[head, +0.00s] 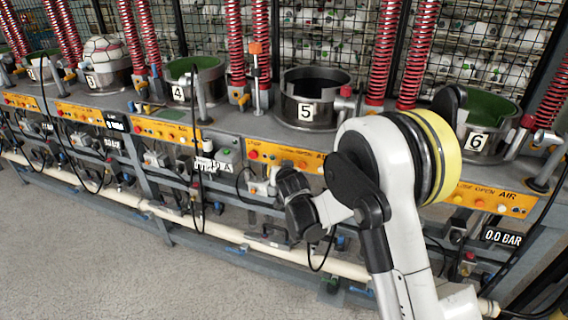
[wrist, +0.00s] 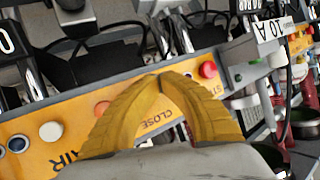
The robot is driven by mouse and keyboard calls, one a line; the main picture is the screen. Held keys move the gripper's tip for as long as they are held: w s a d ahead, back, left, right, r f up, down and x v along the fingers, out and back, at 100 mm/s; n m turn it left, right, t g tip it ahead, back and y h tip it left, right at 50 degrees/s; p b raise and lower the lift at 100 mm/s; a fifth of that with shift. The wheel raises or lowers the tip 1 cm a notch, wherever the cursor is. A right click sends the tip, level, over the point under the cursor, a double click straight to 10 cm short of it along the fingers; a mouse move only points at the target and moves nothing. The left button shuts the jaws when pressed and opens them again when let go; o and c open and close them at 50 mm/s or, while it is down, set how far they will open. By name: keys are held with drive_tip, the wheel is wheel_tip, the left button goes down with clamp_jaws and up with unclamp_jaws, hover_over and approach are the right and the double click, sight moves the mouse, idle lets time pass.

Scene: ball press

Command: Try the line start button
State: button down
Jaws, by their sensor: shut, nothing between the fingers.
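A grey control box (head: 228,150) with a green button sits left of press 5's orange panel, beside a white sign ending in "A" (head: 208,165). The wrist view shows the box (wrist: 245,68) at right, with a small green button (wrist: 238,77) on its face, and the sign (wrist: 272,30) beyond it. I cannot read a start label on it.
The orange panel (head: 285,155) carries red, orange and white buttons close together. Press 5 (head: 310,112) stands open above it; press 4 (head: 190,90) and press 6 (head: 485,140) flank it. Hanging black cables and pipes crowd below. The floor (head: 120,270) in front is clear.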

drive_tip(key=shift+s+a, duration=0.25)
drive_tip(key=shift+s, duration=0.5)
drive_tip(key=shift+s, duration=0.1)
drive_tip(key=s, duration=0.1)
drive_tip(key=s+a, duration=0.1)
drive_tip(key=s, duration=0.2)
drive_tip(key=shift+s+a, duration=0.25)
drive_tip(key=shift+a, duration=0.1)
drive_tip(key=s+d+r+g+h, duration=0.2)
drive_tip(key=s+d+r+g, duration=0.1)
drive_tip(key=s+d+r, duration=1.05)
drive_tip(key=s+d+f+g, duration=0.1)
drive_tip(key=s+d, duration=0.4)
drive_tip(key=s, duration=0.7)
drive_tip(key=s+d+f+g, duration=0.1)
drive_tip(key=s+d, duration=0.3)
drive_tip(key=s, duration=0.8)
drive_tip(key=shift+d+f+g, duration=0.35)
drive_tip(key=shift+f+g, duration=0.05)
drive_tip(key=shift+g, duration=0.2)
